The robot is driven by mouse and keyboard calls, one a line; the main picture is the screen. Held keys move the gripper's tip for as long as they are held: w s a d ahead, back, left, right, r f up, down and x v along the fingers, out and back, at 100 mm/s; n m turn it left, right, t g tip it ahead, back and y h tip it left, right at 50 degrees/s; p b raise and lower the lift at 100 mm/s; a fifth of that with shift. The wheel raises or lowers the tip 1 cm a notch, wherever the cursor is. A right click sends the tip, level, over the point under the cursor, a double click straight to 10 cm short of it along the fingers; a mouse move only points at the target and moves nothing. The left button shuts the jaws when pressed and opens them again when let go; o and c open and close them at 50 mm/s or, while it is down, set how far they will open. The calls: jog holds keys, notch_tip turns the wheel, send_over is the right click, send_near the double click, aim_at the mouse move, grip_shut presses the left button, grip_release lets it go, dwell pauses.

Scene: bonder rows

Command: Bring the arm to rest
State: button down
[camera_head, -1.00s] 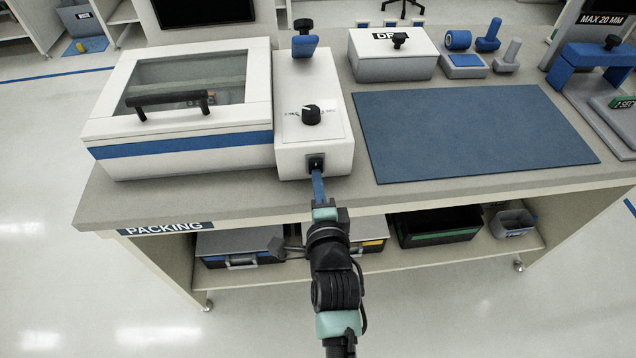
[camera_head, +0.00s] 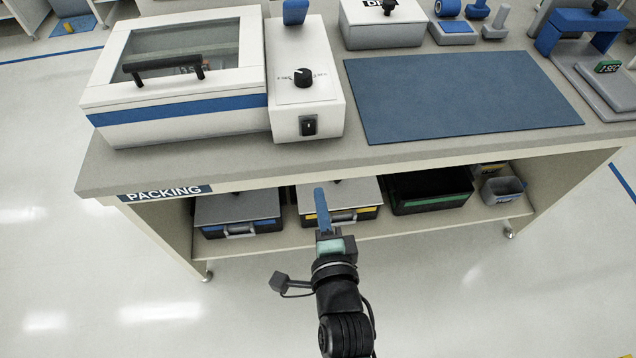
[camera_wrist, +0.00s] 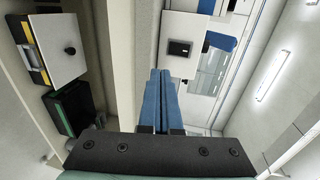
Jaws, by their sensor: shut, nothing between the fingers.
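My gripper (camera_head: 322,205) is in the lower middle of the head view, in front of the packing bench. Its blue fingers point toward the bench, below the level of the worktop, and overlap the shelf in the picture. In the wrist view my gripper (camera_wrist: 160,75) shows its two blue fingers together with nothing between them. The wrist view is turned sideways. My arm reaches up from the bottom edge of the head view.
The bench worktop (camera_head: 400,151) carries a white lidded machine (camera_head: 180,116) with a switch and knob, and a blue mat (camera_head: 460,95). Under it, a shelf (camera_head: 375,222) holds several cases and bins. The floor (camera_head: 480,310) before the bench is clear.

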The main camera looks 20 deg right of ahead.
jog(key=shift+s+a, duration=0.1)
jog(key=shift+s, duration=0.15)
dwell(0.4)
